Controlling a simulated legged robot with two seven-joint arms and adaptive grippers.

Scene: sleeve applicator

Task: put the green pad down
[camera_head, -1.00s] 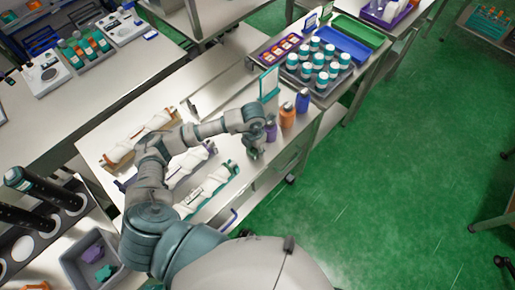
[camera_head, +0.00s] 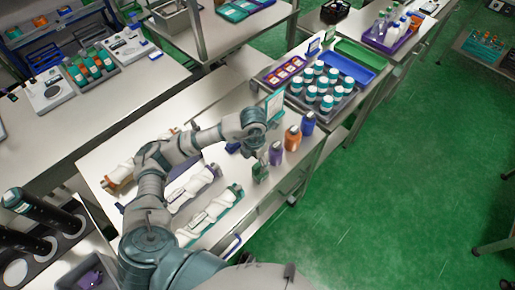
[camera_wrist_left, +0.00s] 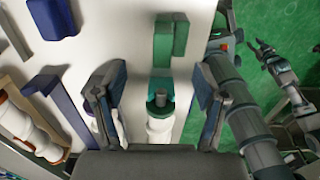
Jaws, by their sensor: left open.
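The green pad (camera_wrist_left: 170,38) is a small two-part green block resting on the pale bench top in the left wrist view. In the head view the green pad (camera_head: 259,172) shows just below my left gripper (camera_head: 262,154), beside the purple bottle. In the left wrist view my left gripper (camera_wrist_left: 158,98) is open, its two fingers wide apart. The pad lies beyond the fingertips and apart from them. A white sleeve roll with a teal-green end (camera_wrist_left: 160,112) shows between the fingers. My right gripper (camera_wrist_left: 277,66) is small at the upper right of the wrist view, over the floor.
Purple (camera_head: 276,153), orange (camera_head: 292,138) and blue (camera_head: 308,123) bottles stand along the bench edge. White rolls on purple (camera_head: 192,187) and teal (camera_head: 210,213) holders lie nearer me. A blue block (camera_wrist_left: 52,18) is left of the pad. A grey tray of jars (camera_head: 322,88) stands beyond.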

